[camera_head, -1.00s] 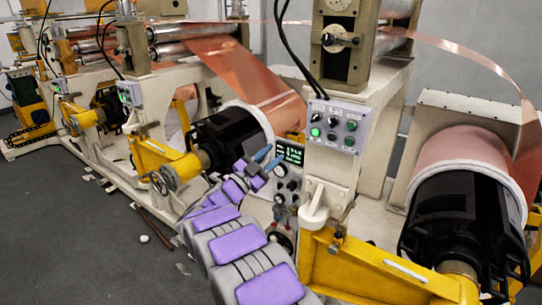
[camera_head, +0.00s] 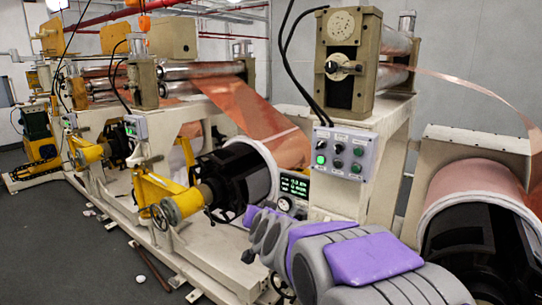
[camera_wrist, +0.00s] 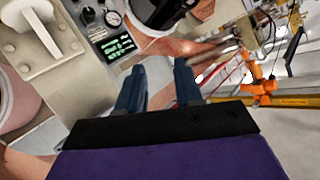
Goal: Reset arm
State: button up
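My arm, grey with purple panels, reaches in from the lower right in the head view, low in front of the machine. My gripper's fingers are not clear in the head view. In the wrist view my gripper (camera_wrist: 158,88) shows two blue fingers standing apart with nothing between them. A control panel with a green-lit display (camera_head: 295,185) lies just beyond my arm. The display also shows in the wrist view (camera_wrist: 118,46), up and left of the fingers and apart from them, with a dial gauge beside it.
A grey button box (camera_head: 342,154) with a lit green button is on the machine post. A copper foil roll (camera_head: 470,180) stands at the right. A yellow bracket with a handwheel (camera_head: 168,211) juts out at the left. Open dark floor (camera_head: 70,250) lies at lower left.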

jog(key=s+d+f+g+h+b, duration=0.1)
jog(key=s+d+f+g, duration=0.4)
jog(key=s, duration=1.1)
jog(key=s+d+f+n+g+h+b, duration=0.1)
jog(key=s+d+f+g+b, duration=0.2)
jog(key=s, duration=1.3)
jog(key=s+d+f+n+g+b, duration=0.1)
jog(key=s+d+f+g+b, duration=0.1)
jog(key=s+d+f+g, duration=0.5)
jog(key=s+d+f, duration=0.2)
jog(key=s+f, duration=0.3)
jog(key=s, duration=0.4)
jog(key=shift+s+f+h+b, duration=0.3)
jog(key=shift+s+f+h, duration=0.05)
jog(key=shift+h, duration=0.05)
jog(key=shift+w, duration=0.15)
